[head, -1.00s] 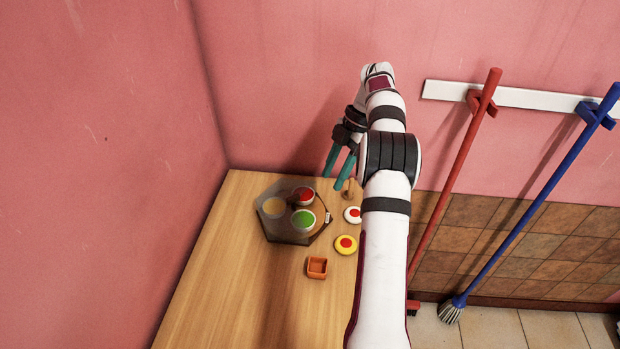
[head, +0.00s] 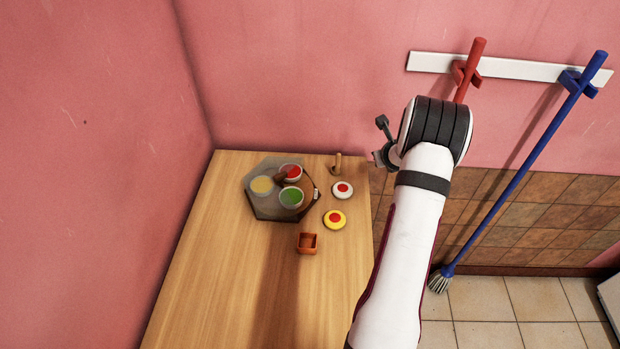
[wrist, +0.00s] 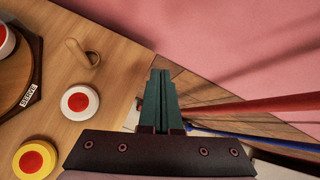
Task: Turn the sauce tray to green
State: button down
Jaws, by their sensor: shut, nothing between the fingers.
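The sauce tray (head: 266,207) is a dark, roughly hexagonal tray on the table. It holds a yellow sauce bowl (head: 262,185) at left, a red one (head: 290,172) at upper right and a green one (head: 291,197) at lower right. A small SERVE label (head: 316,194) is at the tray's right edge, roughly between the red and green bowls. The label also shows in the wrist view (wrist: 28,96), where the tray is mostly cut off. My gripper (wrist: 161,75) is shut and empty, right of the table's edge, apart from the tray. My arm hides its fingers in the head view.
A white button with a red centre (head: 342,190) and a yellow one (head: 335,220) lie right of the tray. A wooden peg (head: 338,165) stands behind them. An orange square dish (head: 307,243) is in front. The table's front left is clear. A blue broom (head: 520,170) hangs at right.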

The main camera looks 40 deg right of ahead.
aim_at(300, 169)
jog(key=a+n+t+y, duration=0.1)
jog(key=a+n+y, duration=0.1)
jog(key=a, duration=0.3)
jog(key=a+n+t+y, duration=0.1)
jog(key=a+n+y, duration=0.1)
jog(key=a, duration=0.4)
jog(key=w+a+n+t+y, duration=0.1)
jog(key=a+n+y, duration=0.1)
jog(key=a, duration=0.3)
jog(key=shift+a+f+t+y, duration=0.1)
jog(key=shift+a+t+y, duration=0.1)
jog(key=shift+t+y, duration=0.35)
jog(key=x, duration=0.8)
jog(key=shift+w+f, duration=0.15)
jog(key=shift+w, duration=0.15)
jog(key=shift+w+a+f, duration=0.1)
jog(key=shift+w+f, duration=0.2)
jog(key=shift+w, duration=0.2)
jog(key=shift+w+d+n+g+y, duration=0.25)
jog(key=shift+w+n+y, duration=0.1)
jog(key=shift+n+y, duration=0.4)
jog(key=shift+w+d+n+g+y, duration=0.25)
jog(key=shift+w+n+y, duration=0.3)
jog(key=shift+n+y, duration=0.35)
jog(key=shift+w+d, duration=0.1)
jog(key=shift+w, duration=1.4)
